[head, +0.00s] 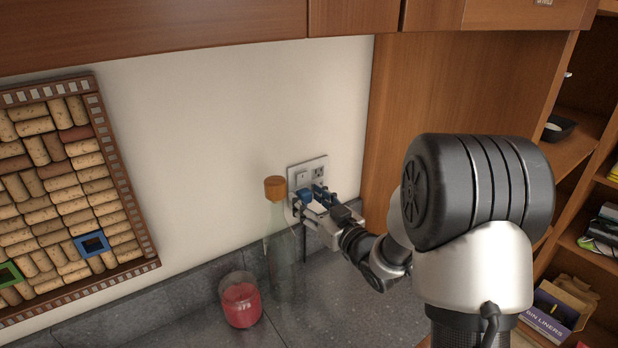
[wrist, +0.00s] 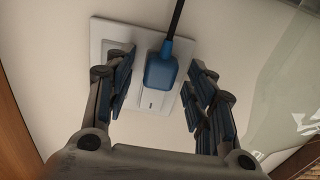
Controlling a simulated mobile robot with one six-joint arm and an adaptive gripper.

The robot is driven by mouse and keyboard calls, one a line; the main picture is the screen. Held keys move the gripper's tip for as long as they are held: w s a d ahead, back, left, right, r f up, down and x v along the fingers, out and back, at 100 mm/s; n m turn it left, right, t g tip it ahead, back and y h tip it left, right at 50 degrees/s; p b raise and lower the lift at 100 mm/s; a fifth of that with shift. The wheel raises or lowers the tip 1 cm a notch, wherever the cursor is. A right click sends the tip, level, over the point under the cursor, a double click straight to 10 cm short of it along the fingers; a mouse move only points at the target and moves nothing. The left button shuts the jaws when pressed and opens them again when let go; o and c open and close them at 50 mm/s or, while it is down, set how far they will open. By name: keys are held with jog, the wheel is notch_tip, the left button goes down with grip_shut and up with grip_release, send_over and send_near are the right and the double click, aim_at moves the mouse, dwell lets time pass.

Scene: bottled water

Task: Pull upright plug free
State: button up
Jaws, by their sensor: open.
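A blue plug (wrist: 161,72) with a black cable sits in a white wall plate (wrist: 104,45) in the wrist view. The cable runs away toward the top of that view. The plate also shows on the wall in the head view (head: 307,172), with an outlet and a switch-like panel. My gripper (wrist: 160,92) is open, with one finger on each side of the plug and a visible gap to both. In the head view my gripper (head: 309,198) is at the plate's lower part, and its fingers partly hide the plug there.
A clear bottle with a cork-coloured cap (head: 275,187) stands just left of my gripper. A red candle jar (head: 240,304) stands on the grey counter (head: 345,290). A wooden cabinet side rises to the right, and a cork board (head: 60,190) hangs at left.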

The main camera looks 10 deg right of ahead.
jog(key=shift+c, duration=0.4)
dwell(0.3)
grip_shut()
dwell(0.4)
jog(key=shift+s+d+b, duration=0.1)
jog(key=shift+s+b, duration=0.05)
jog(key=shift+b, duration=0.15)
jog(key=shift+b+v, duration=0.65)
jog(key=shift+v, duration=2.15)
